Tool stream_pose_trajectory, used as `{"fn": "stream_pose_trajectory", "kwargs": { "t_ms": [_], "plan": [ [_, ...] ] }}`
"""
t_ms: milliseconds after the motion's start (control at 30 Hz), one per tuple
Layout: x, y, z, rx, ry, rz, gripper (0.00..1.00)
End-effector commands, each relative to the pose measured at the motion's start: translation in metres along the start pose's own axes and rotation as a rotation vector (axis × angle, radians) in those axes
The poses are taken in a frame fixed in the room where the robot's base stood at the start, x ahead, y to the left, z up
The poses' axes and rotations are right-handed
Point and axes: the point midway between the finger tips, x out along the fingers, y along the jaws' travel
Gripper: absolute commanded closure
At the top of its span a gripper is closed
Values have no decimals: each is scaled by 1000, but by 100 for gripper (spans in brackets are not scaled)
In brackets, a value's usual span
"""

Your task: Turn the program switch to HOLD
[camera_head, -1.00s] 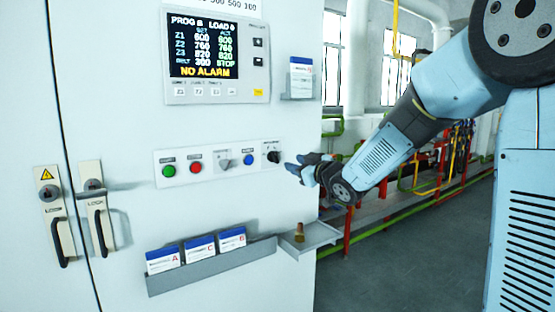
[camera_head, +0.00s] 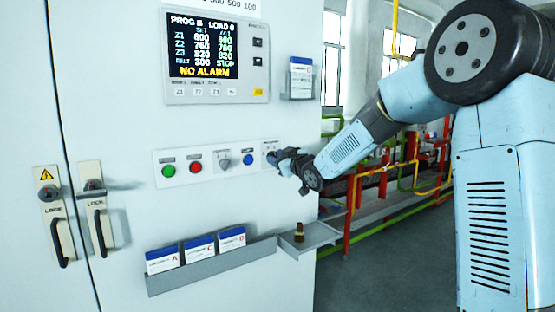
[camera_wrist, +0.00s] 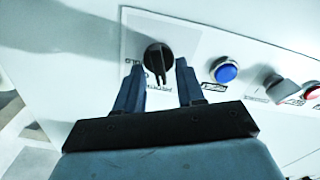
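The program switch is a black rotary knob (camera_wrist: 158,58) on a white panel strip, seen in the wrist view with its ridge running roughly up and down in that picture. Its lettering is partly hidden and too blurred to read fully. My gripper (camera_wrist: 158,85) is open, with one finger on each side just below the knob in the wrist view. No contact with the knob is clear. In the head view my gripper (camera_head: 278,157) is at the right end of the button row and hides the knob.
The strip also carries a blue button (camera_head: 248,160), a grey switch (camera_head: 223,162), a red button (camera_head: 195,167) and a green button (camera_head: 168,171). Below are a card rack (camera_head: 215,264) and a small tray (camera_head: 322,236) holding a brass-coloured piece (camera_head: 299,232). The display (camera_head: 213,55) reads NO ALARM.

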Motion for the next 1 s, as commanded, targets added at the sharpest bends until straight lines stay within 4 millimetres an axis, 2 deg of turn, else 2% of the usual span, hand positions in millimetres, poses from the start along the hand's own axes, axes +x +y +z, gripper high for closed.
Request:
{"fn": "stream_pose_trajectory", "kwargs": {
  "t_ms": [67,467,1000],
  "plan": [
    [0,0,0,0,0,0,62],
    [0,-1,0,0,0,-1,99],
    [0,-2,0,54,1,-4,100]
  ]
}}
